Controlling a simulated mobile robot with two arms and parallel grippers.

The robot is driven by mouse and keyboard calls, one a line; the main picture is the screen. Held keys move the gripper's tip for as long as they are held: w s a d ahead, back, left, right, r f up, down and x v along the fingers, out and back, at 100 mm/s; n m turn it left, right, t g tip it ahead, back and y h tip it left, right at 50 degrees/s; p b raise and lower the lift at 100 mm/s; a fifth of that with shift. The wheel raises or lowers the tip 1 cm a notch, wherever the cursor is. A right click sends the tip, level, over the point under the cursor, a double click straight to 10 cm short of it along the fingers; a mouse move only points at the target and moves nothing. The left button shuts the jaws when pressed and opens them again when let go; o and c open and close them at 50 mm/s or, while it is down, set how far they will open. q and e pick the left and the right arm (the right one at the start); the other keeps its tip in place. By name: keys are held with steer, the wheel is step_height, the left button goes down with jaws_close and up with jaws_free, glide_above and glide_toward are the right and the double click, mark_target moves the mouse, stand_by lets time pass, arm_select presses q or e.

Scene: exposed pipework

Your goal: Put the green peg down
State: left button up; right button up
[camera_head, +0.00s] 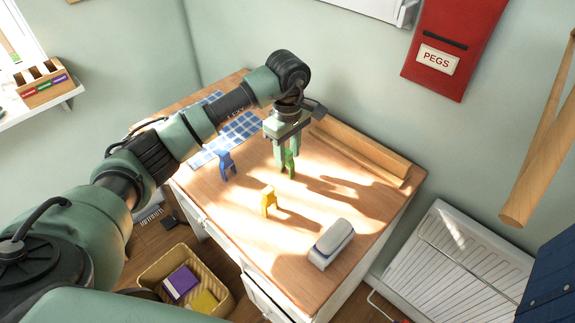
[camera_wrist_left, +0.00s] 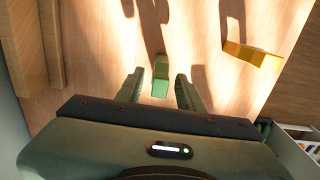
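The green peg (camera_head: 290,163) stands on the wooden table top (camera_head: 230,205). My left gripper (camera_head: 287,162) points down at it from above. In the left wrist view the green peg (camera_wrist_left: 160,76) lies between the two fingers of the left gripper (camera_wrist_left: 159,88), with a visible gap on each side. The fingers are spread and do not appear to touch it. A yellow peg (camera_head: 269,201) and a blue peg (camera_head: 226,164) stand on the table nearby. The yellow peg also shows in the left wrist view (camera_wrist_left: 252,55). My right gripper is not in view.
A white and grey block-like object (camera_head: 332,243) sits at the table's front right. A wooden ledge (camera_head: 360,150) runs along the back edge. A blue checked cloth (camera_head: 238,128) lies at the left. A basket (camera_head: 165,267) is on the floor. A red PEGS bag (camera_head: 455,40) hangs on the wall.

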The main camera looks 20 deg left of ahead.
arm_select(q)
step_height(320, 180, up, 6)
steer(key=shift+r+b, duration=0.2)
steer(key=shift+b, duration=0.65)
steer(key=shift+r, duration=0.65)
